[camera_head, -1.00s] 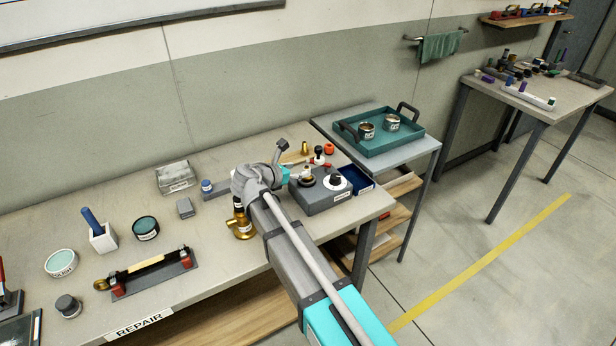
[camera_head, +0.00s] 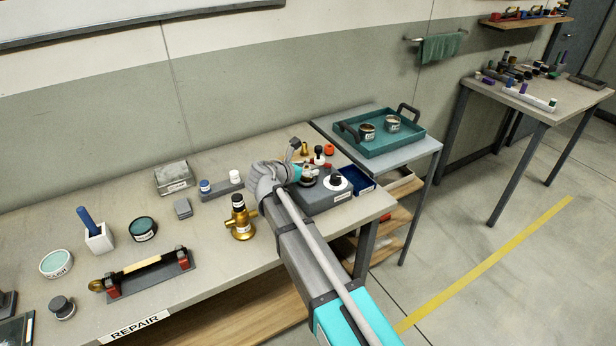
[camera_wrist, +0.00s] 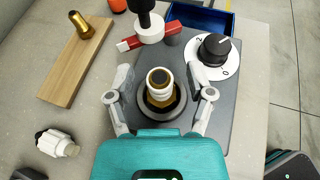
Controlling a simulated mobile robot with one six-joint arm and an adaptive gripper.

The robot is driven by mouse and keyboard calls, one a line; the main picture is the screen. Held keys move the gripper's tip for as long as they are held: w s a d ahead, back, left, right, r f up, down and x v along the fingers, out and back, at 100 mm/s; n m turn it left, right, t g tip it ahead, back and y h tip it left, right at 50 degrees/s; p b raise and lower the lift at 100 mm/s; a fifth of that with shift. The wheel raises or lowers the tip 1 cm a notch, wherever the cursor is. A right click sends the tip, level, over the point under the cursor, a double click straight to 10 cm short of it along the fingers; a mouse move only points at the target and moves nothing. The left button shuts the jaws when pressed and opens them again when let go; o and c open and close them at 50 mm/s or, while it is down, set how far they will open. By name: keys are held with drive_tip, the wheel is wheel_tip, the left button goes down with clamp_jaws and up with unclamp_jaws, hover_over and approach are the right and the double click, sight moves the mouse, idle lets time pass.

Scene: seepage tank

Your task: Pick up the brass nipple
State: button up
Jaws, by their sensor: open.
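In the wrist view a short upright hollow piece with a brass-brown rim and a white band (camera_wrist: 160,85) stands in a round dark seat on a grey block (camera_wrist: 205,105). It looks like the brass nipple. My gripper (camera_wrist: 160,78) is open, one finger on each side of the piece, with visible gaps. I cannot tell how far above the seat the fingertips are. In the head view my gripper (camera_head: 295,172) is over the left part of the grey block (camera_head: 325,199), and my arm hides part of it. Another brass piece (camera_wrist: 88,27) stands on a wooden board (camera_wrist: 75,62).
A black dial on a white disc (camera_wrist: 214,48) sits right of the seat. A red bar (camera_wrist: 143,40) and a black-and-white knobbed piece (camera_wrist: 149,27) are behind. A blue tray (camera_wrist: 205,17) is farther back. A white-capped piece (camera_wrist: 57,143) is lower left. A brass valve (camera_head: 240,222) stands left of my arm.

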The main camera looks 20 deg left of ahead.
sight(307, 167)
idle(0.3)
clamp_jaws()
drive_tip(key=shift+r, duration=0.2)
idle(0.4)
wheel_tip(307, 167, up, 3)
drive_tip(key=p, duration=0.3)
drive_tip(key=shift+f, duration=0.15)
drive_tip(key=s+d+r+p, duration=0.4)
drive_tip(key=s+r+p, duration=0.6)
drive_tip(key=s, duration=0.3)
drive_tip(key=shift+s, duration=0.2)
